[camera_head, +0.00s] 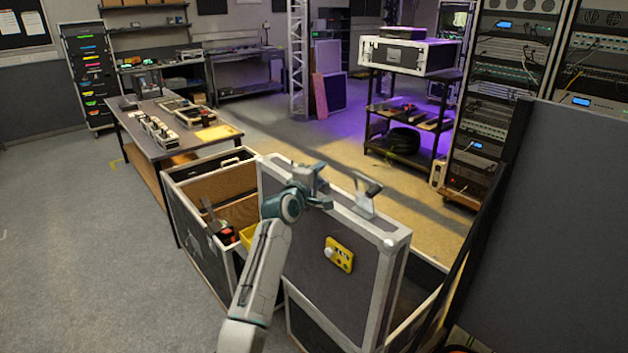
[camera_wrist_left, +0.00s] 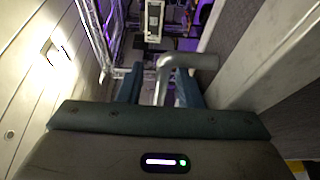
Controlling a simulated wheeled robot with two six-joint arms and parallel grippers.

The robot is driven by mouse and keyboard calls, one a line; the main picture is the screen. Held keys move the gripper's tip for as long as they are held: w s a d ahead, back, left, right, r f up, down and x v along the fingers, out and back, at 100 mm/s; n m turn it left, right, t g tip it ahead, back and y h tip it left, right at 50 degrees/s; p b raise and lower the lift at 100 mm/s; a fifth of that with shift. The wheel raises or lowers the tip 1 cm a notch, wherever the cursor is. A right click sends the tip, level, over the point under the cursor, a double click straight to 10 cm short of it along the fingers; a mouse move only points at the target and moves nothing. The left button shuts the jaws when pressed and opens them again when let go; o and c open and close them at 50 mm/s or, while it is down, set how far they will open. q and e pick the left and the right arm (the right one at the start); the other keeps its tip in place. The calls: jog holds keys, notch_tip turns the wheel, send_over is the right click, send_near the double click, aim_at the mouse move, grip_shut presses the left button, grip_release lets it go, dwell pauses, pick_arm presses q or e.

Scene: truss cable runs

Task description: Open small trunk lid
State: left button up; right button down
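A dark panel with metal edges (camera_head: 310,248), which looks like the small trunk's lid, stands upright in the middle of the head view. A grey lever-like handle (camera_head: 367,194) is on its top edge. The handle also shows in the left wrist view (camera_wrist_left: 186,61), in line with the gap between my fingers. My left gripper (camera_head: 326,193) is over the top edge, just left of the handle. Its teal fingers (camera_wrist_left: 160,92) are apart, and contact with the handle cannot be seen. My right gripper is in neither view.
An open trunk compartment (camera_head: 178,185) with wooden inner walls lies left of the panel. A yellow device (camera_head: 339,254) is on the panel's face. A workbench (camera_head: 143,145) stands at the left, a shelf cart (camera_head: 412,155) behind, and a dark partition (camera_head: 560,230) at the right.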

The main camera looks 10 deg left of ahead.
pick_arm(q)
jog(key=a+b+v, duration=0.1)
jog(key=b+v, duration=0.1)
jog(key=v, duration=0.7)
jog(key=shift+s+a+f+b, duration=0.2)
jog(key=shift+s+f+b, duration=0.1)
jog(key=shift+f, duration=0.2)
